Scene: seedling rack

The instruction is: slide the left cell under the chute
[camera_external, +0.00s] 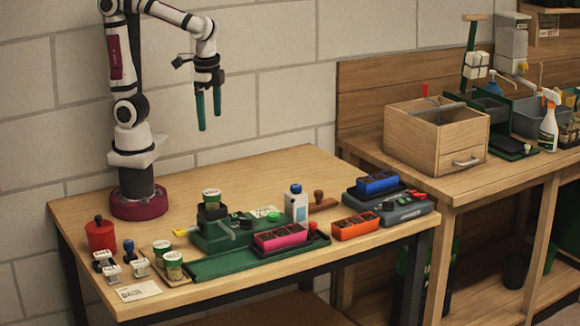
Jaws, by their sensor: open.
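My gripper (210,122) hangs open and empty, its teal fingers pointing down, high above the back of the table and well apart from everything on it. A magenta cell block (280,238) with dark compartments sits at the right part of a long green base (215,268). It is the leftmost of three such blocks; I cannot tell its separate cells apart. A green station (208,238) stands behind the base, with a dark holder and a green-lidded jar (211,196) on top. The chute is too small to make out clearly.
A white bottle (296,205) is behind the magenta block. A red canister (100,234), stamps and jars (173,265) crowd the left. The table's back is clear.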

